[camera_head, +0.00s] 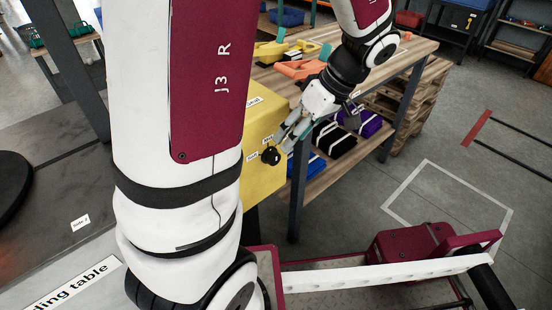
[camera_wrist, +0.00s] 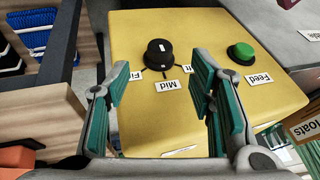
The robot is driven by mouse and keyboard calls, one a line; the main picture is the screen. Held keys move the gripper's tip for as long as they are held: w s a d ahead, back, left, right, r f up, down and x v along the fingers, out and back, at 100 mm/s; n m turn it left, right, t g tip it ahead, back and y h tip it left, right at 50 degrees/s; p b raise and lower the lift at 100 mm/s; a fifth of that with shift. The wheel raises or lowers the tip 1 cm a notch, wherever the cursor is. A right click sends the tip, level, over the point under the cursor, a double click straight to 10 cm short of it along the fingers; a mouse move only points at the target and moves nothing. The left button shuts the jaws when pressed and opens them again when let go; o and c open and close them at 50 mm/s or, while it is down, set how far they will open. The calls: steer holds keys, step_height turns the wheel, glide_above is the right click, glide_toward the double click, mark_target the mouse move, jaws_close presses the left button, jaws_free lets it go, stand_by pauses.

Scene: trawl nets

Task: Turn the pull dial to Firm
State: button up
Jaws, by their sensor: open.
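The pull dial is a black round knob on the front of a yellow box. In the wrist view the dial (camera_wrist: 158,54) sits upside down with a Mid label (camera_wrist: 167,86) and a partly hidden label starting "Fi" to its left; a third label to the right is only partly readable. The dial (camera_head: 271,156) also shows on the yellow box (camera_head: 262,122) in the head view. My gripper (camera_wrist: 160,82) is open, its green-padded fingers apart on either side of the dial in the picture, with no visible contact. In the head view my gripper (camera_head: 285,140) is just beside the dial. Which label the dial points to is unclear.
A green button (camera_wrist: 242,53) with a Feed label is on the same box, right of the dial in the wrist view. A wooden workbench (camera_head: 425,50) with a lower shelf of folded bundles (camera_head: 334,139) stands behind. Open floor lies to the right.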

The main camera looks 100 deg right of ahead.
mark_target(277, 159)
steer(key=b+x, duration=0.2)
steer(key=x, duration=0.6)
steer(key=shift+w+f, duration=0.1)
steer(key=shift+f, duration=0.15)
steer(key=c, duration=1)
